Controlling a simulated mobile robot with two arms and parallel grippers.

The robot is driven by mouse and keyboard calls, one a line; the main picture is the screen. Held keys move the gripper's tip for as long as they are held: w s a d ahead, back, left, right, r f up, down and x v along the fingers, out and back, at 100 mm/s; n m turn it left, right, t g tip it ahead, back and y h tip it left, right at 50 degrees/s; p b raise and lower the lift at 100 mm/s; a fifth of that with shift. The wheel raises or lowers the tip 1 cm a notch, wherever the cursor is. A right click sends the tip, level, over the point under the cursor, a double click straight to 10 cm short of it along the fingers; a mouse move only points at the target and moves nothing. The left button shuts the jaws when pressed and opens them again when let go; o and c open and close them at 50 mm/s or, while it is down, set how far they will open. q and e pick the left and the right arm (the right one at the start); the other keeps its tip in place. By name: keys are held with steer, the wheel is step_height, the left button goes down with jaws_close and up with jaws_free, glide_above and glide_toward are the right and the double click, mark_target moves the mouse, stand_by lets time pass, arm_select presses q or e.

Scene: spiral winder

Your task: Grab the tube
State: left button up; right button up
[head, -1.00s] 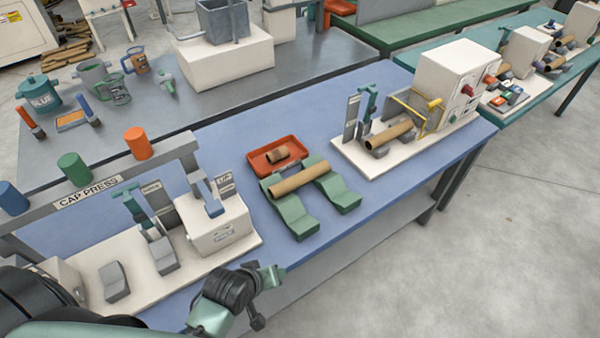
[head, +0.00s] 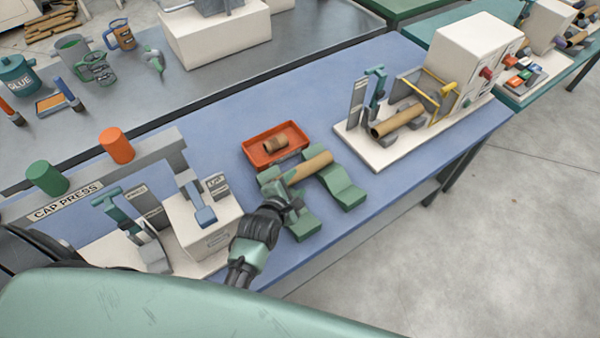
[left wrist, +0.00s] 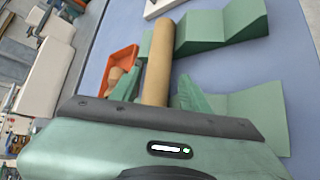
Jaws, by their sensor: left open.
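A tan cardboard tube (head: 312,165) lies across the green cradle (head: 345,190) in the middle of the blue table. My left gripper (head: 284,189) is open at the tube's near left end, and hides part of that end in the head view. In the left wrist view the tube (left wrist: 158,62) runs between the two green fingers of the left gripper (left wrist: 160,92). I cannot tell whether the fingers touch it. My right gripper is not in view.
A red tray (head: 262,157) with a short tube piece (head: 276,144) sits just behind the cradle. The cap press (head: 205,225) stands at left. A white machine (head: 470,60) with another tube (head: 397,121) on its base stands at right. Blue table between is clear.

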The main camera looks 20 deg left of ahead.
mark_target(304, 173)
arm_select(q)
steer(key=b+x, duration=0.1)
steer(key=x, duration=0.1)
steer(key=shift+w+f, duration=0.25)
steer(key=shift+f, duration=0.05)
steer(key=shift+w+f+b, duration=0.15)
steer(key=shift+w+b, duration=0.15)
steer(key=shift+b, duration=0.05)
steer(key=shift+w+f, duration=0.1)
steer(key=shift+w, duration=0.05)
steer(key=b+x, duration=0.5)
steer(key=shift+f, duration=0.1)
steer(key=shift+w+b, duration=0.25)
steer(key=shift+b, duration=0.05)
jaws_close()
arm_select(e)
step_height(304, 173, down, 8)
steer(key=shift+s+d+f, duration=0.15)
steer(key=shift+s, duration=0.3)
